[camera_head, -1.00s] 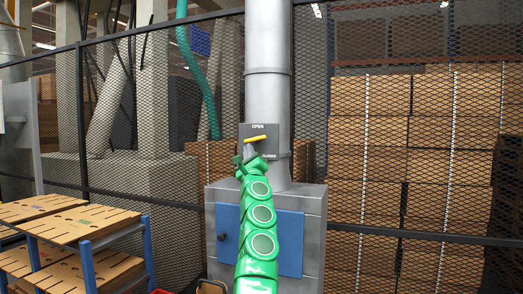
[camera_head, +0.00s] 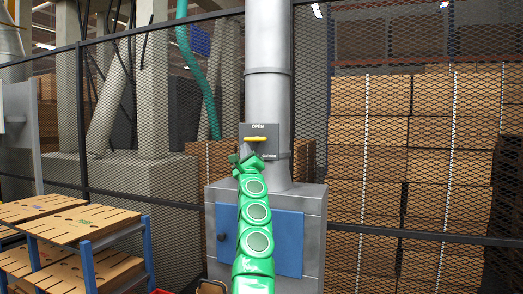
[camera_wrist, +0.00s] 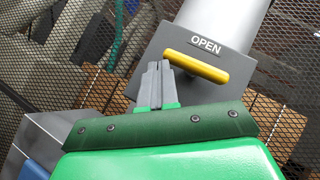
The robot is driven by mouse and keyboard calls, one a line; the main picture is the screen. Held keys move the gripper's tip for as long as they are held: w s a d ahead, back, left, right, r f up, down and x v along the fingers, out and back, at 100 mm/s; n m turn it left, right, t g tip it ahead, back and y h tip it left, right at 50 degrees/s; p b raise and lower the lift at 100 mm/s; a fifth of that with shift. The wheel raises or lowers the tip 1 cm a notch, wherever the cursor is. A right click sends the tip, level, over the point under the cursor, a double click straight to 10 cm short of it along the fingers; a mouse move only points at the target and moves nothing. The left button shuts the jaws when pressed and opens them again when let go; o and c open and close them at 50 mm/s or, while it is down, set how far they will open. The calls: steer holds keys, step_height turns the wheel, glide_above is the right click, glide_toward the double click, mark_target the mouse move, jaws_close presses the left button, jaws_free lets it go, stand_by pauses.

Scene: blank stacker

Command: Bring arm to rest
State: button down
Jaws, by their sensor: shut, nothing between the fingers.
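My green arm reaches up toward the grey pipe in the head view. My gripper (camera_wrist: 157,72) shows in the wrist view with its grey fingers together and nothing between them; it is small in the head view (camera_head: 246,150). A yellow handle (camera_wrist: 196,66) sits on a grey plate (camera_wrist: 214,93) marked OPEN. The handle also shows in the head view (camera_head: 256,139), lying roughly level near the OPEN label. In the wrist view the fingertips are close to the left end of the handle; I cannot tell whether they touch it.
The pipe (camera_head: 268,50) rises from a grey cabinet with a blue door (camera_head: 288,240). A mesh fence (camera_head: 120,170) runs behind. Stacked brown boxes (camera_head: 368,145) stand beyond it at right. A blue-framed rack (camera_head: 148,240) with brown boards (camera_head: 85,225) is at lower left.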

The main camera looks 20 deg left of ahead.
steer(key=shift+w, duration=0.1)
steer(key=shift+w+a+f+n+g+y, duration=0.7)
steer(key=shift+a+f+n+g+y, duration=1.15)
steer(key=shift+n+g, duration=2.45)
steer(key=s+d+f+n+g+h, duration=0.4)
steer(key=s+d+f, duration=0.7)
steer(key=s+d, duration=0.8)
steer(key=s+d+f+n+g+h, duration=0.4)
steer(key=s+d+f, duration=0.8)
steer(key=s+d, duration=0.7)
steer(key=s+d+f+n+g+h, duration=0.4)
steer(key=s+d+f, duration=0.8)
steer(key=s+d, duration=0.7)
steer(key=s+g+h, duration=0.2)
steer(key=s+h, duration=0.2)
steer(key=shift+s+g, duration=0.25)
steer(key=shift+g, duration=0.15)
